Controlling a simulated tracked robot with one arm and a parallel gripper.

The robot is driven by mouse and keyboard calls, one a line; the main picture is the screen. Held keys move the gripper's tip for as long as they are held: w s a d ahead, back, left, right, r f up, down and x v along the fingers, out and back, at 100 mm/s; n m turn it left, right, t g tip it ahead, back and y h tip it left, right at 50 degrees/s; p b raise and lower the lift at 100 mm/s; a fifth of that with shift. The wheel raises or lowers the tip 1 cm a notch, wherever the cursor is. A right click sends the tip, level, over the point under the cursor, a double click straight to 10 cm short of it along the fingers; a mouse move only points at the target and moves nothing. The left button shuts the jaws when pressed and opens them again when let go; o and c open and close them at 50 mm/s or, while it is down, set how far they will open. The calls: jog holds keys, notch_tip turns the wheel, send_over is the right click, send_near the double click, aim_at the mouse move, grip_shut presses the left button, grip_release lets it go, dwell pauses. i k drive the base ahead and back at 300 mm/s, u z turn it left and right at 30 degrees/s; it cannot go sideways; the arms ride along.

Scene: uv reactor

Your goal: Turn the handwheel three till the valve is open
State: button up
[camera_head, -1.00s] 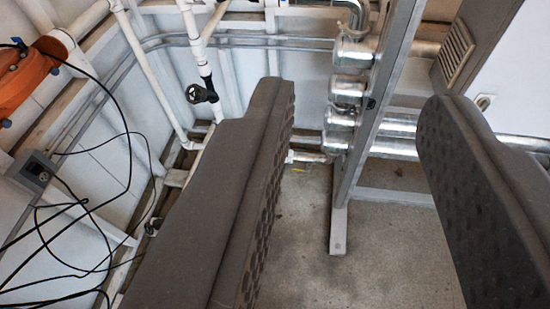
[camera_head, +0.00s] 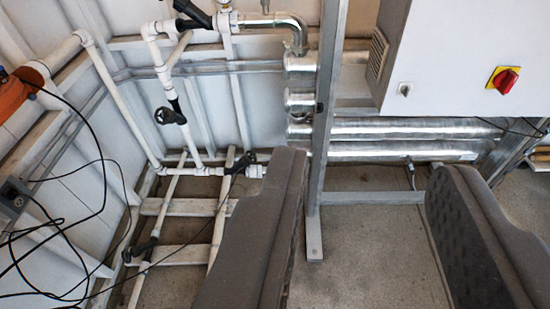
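My gripper (camera_head: 362,162) is open and empty, its two dark grey fingers wide apart in the lower half of the view. Several black handwheels sit on white pipes left of it. One handwheel (camera_head: 169,116) is on an upright pipe at the left back wall. Another handwheel (camera_head: 241,162) is low, just left of the left finger's tip in the picture. A third handwheel (camera_head: 146,247) is near the floor at lower left. A black valve part (camera_head: 191,13) is cut by the top edge. No number shows, so I cannot tell which is handwheel three. No finger touches any handwheel.
A grey metal post (camera_head: 323,120) stands between the fingers in the picture, before silver pipes (camera_head: 400,150). A white cabinet (camera_head: 450,60) with a red switch (camera_head: 504,80) is at upper right. Black cables (camera_head: 60,225) hang at left. Bare floor (camera_head: 370,260) lies between the fingers.

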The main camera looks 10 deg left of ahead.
aim_at(249, 158)
jog(key=z, duration=1.7)
jog(key=i, duration=2)
jog(key=u, duration=3.6)
jog(key=i, duration=0.85)
jog(key=u, duration=0.1)
